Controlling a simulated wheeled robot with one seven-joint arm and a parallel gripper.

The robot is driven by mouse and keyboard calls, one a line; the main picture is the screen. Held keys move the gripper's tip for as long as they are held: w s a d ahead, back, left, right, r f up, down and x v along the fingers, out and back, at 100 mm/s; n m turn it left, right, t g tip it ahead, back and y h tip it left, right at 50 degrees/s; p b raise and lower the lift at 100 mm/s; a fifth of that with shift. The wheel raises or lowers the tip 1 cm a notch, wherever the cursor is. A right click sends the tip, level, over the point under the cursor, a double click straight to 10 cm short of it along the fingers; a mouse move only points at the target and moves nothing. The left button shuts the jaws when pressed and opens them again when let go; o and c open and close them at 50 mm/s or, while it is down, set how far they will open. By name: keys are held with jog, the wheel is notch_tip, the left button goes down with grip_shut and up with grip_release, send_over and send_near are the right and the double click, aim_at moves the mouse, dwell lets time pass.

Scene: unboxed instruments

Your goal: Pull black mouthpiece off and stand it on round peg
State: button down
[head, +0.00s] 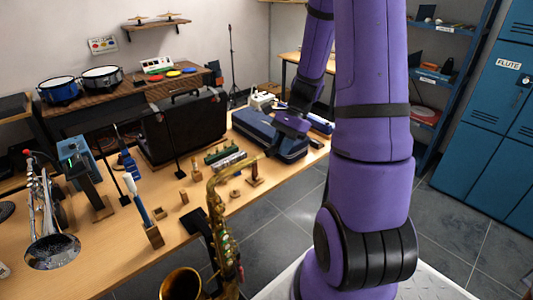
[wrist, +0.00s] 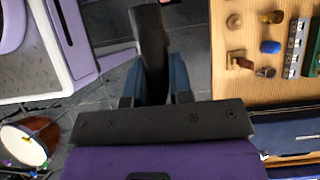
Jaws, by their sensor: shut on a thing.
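My gripper (wrist: 155,72) is shut on a dark, elongated piece, which looks like the black mouthpiece (wrist: 150,32), sticking out past its fingers in the wrist view. In the head view my gripper (head: 286,126) is above the dark blue case, and its fingertips are hard to make out. The brass saxophone (head: 218,215) stands at the front edge of the table, and its curved neck ends in a pale tip. Small wooden pegs and blocks stand behind it, including an upright brown one (head: 254,170); I cannot tell which is the round peg.
The wooden table (head: 110,262) also holds a large black case (head: 185,128), a dark blue case (head: 262,133), a trumpet (head: 42,205) and a brush-like item on a wooden stand (head: 153,236). In the wrist view the pegs lie to the right, past the table edge.

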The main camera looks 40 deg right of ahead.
jog(key=shift+d, duration=1.45)
